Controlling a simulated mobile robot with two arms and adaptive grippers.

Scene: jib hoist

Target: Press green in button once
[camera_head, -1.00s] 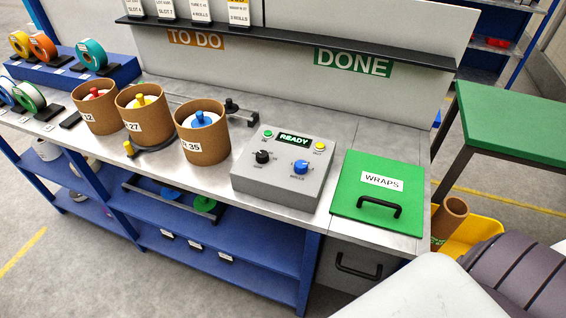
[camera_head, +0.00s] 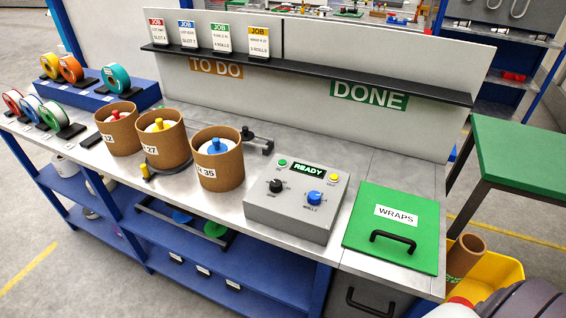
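The green button (camera_head: 282,163) sits at the upper left of the grey control box (camera_head: 290,214) on the metal workbench. Beside it a small display reads READY. A yellow button (camera_head: 334,177) is at the box's upper right, and a black knob (camera_head: 275,186) and a blue knob (camera_head: 315,198) are on its face. The label under the green button is too small to read. Neither of my grippers is in view.
A black shelf (camera_head: 300,70) with job cards runs behind. A green table (camera_head: 520,150) stands at right.

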